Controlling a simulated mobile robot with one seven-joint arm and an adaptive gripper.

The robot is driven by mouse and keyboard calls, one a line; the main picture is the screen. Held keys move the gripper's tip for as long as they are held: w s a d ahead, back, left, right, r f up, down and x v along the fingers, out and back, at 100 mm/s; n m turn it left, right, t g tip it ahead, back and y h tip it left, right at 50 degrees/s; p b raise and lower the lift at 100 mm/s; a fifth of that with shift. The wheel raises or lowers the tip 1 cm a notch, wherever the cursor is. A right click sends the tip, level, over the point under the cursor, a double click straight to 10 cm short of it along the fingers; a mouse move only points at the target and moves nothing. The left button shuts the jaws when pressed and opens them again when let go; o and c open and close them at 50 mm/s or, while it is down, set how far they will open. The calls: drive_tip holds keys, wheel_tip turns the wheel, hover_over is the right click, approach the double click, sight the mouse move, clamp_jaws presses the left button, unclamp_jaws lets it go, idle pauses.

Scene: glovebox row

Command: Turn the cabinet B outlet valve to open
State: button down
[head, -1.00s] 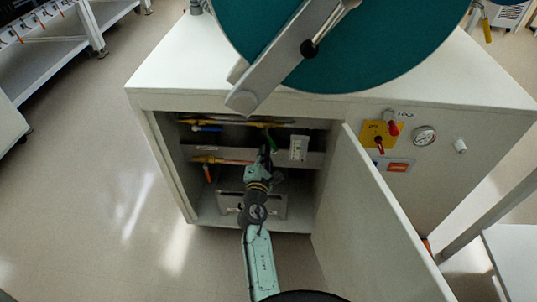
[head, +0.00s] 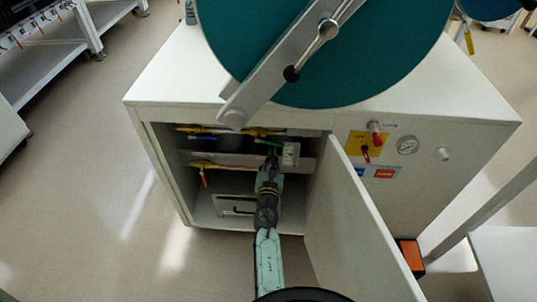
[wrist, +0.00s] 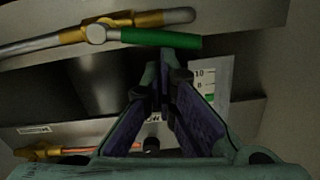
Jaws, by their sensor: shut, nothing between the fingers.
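Inside the open cabinet, a valve with a green lever (head: 268,142) sits on the upper right pipe. In the wrist view the green lever (wrist: 165,40) points right from its brass body (wrist: 97,33), at a small angle to the pipe. My gripper (head: 270,160) reaches into the cabinet from below. In the wrist view my gripper (wrist: 168,75) is shut and empty, its tips just under the right part of the green lever; I cannot tell if they touch. No label naming the outlet valve is readable.
A blue-handled valve (head: 203,138) and an orange-handled valve (head: 204,180) are at the left. A white scale plate (wrist: 210,78) is close right of my fingers. The open door (head: 365,220) bounds the right side. A metal bracket (head: 228,204) stands low inside.

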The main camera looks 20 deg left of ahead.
drive_tip(key=shift+w+d+r+n+p, duration=0.1)
drive_tip(key=shift+d+r+n+p, duration=0.2)
drive_tip(key=shift+r+p, duration=0.1)
drive_tip(key=shift+d+r, duration=0.1)
idle(0.6)
